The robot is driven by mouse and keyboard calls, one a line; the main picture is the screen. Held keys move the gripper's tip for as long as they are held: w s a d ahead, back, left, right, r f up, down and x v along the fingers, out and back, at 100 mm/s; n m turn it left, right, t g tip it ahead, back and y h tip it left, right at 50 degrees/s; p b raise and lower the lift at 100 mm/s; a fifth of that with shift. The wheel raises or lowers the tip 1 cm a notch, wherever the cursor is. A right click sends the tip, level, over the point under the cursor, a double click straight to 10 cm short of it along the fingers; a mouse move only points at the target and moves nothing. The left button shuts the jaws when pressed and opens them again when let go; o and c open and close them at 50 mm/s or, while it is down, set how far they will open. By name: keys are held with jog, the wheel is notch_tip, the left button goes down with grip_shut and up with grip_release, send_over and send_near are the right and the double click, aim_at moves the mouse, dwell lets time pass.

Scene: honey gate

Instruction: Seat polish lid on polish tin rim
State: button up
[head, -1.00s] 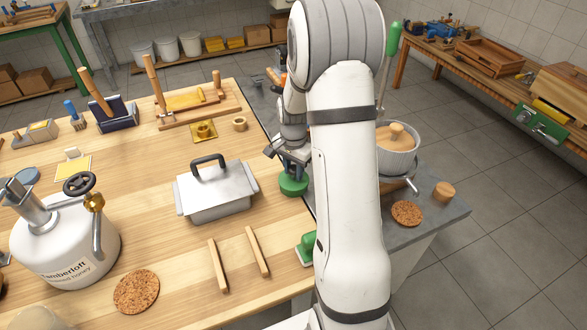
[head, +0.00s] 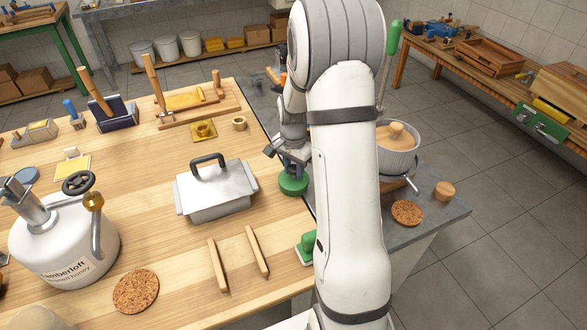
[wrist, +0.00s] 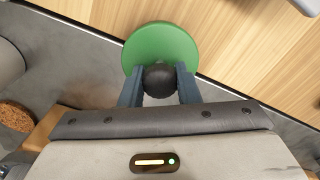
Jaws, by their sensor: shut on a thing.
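The polish lid, a round green disc (wrist: 160,42) with a dark round knob (wrist: 160,80), sits under my gripper (wrist: 159,76). In the wrist view the two blue-grey fingers are shut on the knob, one on each side. In the head view my gripper (head: 292,165) points down over the green piece (head: 293,185) at the right edge of the wooden bench. I cannot make out the polish tin apart from the lid. Whether the lid touches a rim below cannot be told.
A metal lidded box (head: 214,192) stands just left of my gripper. Two wooden strips (head: 218,265) and a green-handled item (head: 306,248) lie nearer. A white honey tank (head: 65,243) is at left. A pot (head: 398,158) and cork mat (head: 407,213) are on the grey counter at right.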

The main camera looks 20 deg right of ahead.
dwell(0.9)
jog(key=o, duration=0.8)
jog(key=shift+r, duration=0.2)
jog(key=shift+r+p, duration=1)
jog(key=shift+r, duration=0.55)
jog(key=o, duration=0.6)
jog(key=shift+c, duration=0.2)
jog(key=o, duration=0.7)
